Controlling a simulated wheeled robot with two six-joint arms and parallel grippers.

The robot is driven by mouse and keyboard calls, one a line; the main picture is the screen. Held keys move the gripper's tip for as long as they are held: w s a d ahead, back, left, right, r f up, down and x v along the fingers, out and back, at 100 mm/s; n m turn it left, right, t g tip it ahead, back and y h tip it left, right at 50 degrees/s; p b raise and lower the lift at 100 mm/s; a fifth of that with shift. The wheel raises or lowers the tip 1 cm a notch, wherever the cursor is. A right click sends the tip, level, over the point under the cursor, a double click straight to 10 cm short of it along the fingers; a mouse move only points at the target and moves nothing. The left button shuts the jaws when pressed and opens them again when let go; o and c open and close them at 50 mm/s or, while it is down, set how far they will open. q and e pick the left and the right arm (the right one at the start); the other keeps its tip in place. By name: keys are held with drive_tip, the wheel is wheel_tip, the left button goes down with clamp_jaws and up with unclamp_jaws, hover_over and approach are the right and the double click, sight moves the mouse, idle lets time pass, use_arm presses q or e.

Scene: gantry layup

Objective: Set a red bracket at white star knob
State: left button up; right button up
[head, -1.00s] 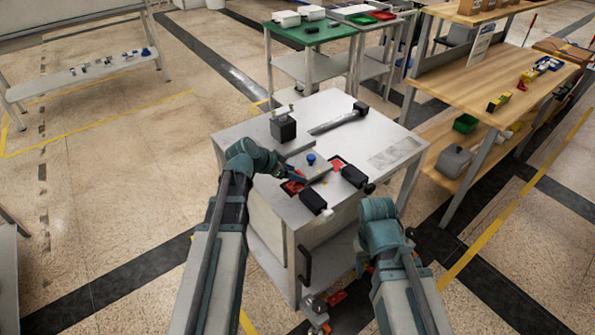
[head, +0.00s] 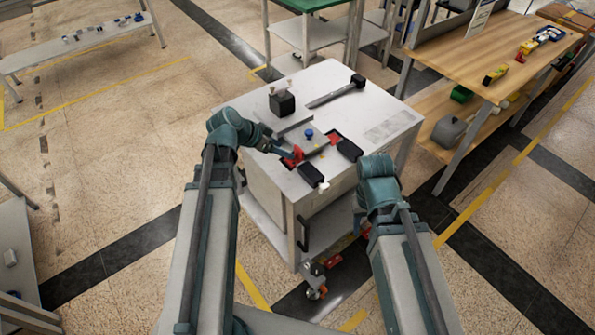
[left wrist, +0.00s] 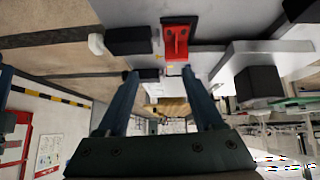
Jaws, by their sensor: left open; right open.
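A red bracket (head: 293,156) is at the cart top's left front, beside a black clamp block (head: 311,173) with a white star knob (head: 323,186) at its front end. In the left wrist view the bracket (left wrist: 176,42) lies just beyond my fingertips, with the white knob (left wrist: 96,44) to its left. My left gripper (head: 277,149) is open and close to the bracket; I cannot tell whether it touches. A second red piece (head: 334,138) lies by another black block (head: 349,150). My right gripper (head: 362,224) is open and low at the cart's front right, its fingers mostly hidden.
A grey plate with a blue knob (head: 308,134) stands between the red pieces. A wooden bench (head: 450,60) stands to the right.

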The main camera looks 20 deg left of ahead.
use_arm(q)
drive_tip(key=s+d+f+n+g+y, duration=0.1)
drive_tip(key=s+d+f+g+y, duration=0.1)
drive_tip(key=s+d, duration=0.6)
drive_tip(key=s+d+f+n+g+y, duration=0.2)
drive_tip(key=s+d+f+g+y, duration=0.1)
drive_tip(key=s+d, duration=0.5)
drive_tip(key=shift+s+n+g+y, duration=0.2)
drive_tip(key=shift+n+g+y, duration=0.1)
drive_tip(key=shift+g+y, duration=0.5)
drive_tip(key=shift+f, duration=0.1)
